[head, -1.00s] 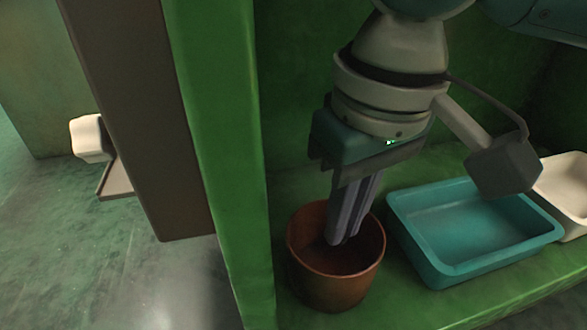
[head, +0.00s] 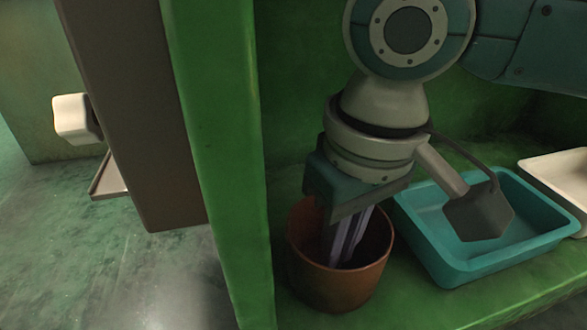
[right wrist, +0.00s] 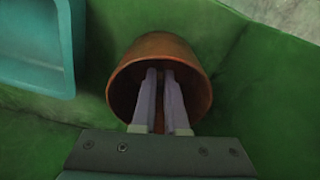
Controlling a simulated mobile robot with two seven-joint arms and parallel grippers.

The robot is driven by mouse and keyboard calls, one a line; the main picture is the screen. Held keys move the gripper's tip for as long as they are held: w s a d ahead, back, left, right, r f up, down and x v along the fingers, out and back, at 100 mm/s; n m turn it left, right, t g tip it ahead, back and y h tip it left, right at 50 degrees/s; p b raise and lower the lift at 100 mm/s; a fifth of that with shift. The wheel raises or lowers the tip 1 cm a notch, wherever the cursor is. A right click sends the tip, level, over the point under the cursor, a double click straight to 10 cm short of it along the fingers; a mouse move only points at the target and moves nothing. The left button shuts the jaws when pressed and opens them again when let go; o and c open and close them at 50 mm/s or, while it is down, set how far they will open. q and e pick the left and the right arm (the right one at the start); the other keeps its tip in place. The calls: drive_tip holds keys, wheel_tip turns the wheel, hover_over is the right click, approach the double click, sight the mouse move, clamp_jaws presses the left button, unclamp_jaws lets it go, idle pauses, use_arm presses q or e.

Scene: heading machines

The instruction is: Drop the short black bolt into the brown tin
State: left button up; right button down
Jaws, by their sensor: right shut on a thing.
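The brown tin (head: 335,288) stands upright and open on the green shelf. It also shows in the right wrist view (right wrist: 202,92). My right gripper (head: 340,256) points down into the tin, with its fingertips below the rim. In the right wrist view its two fingers (right wrist: 159,74) run nearly parallel inside the tin's mouth, a narrow gap between them. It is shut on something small. The short black bolt cannot be made out in the dark at the fingertips. My left gripper is out of view.
A teal tray (head: 470,262) stands close to the right of the tin, with a white tray (head: 562,170) beyond it. A green upright (head: 217,150) and a brown panel (head: 130,120) stand to the left. Bare shelf lies in front of the teal tray.

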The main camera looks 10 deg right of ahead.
drive_tip(key=c, duration=0.9)
unclamp_jaws()
drive_tip(key=shift+c, duration=0.2)
drive_tip(key=shift+r, duration=0.1)
drive_tip(key=shift+w+r+b, duration=0.1)
drive_tip(key=shift+r+b, duration=0.2)
wheel_tip(320, 180, up, 8)
drive_tip(key=p, duration=0.5)
drive_tip(key=shift+s+d, duration=0.15)
drive_tip(key=shift+s, duration=0.3)
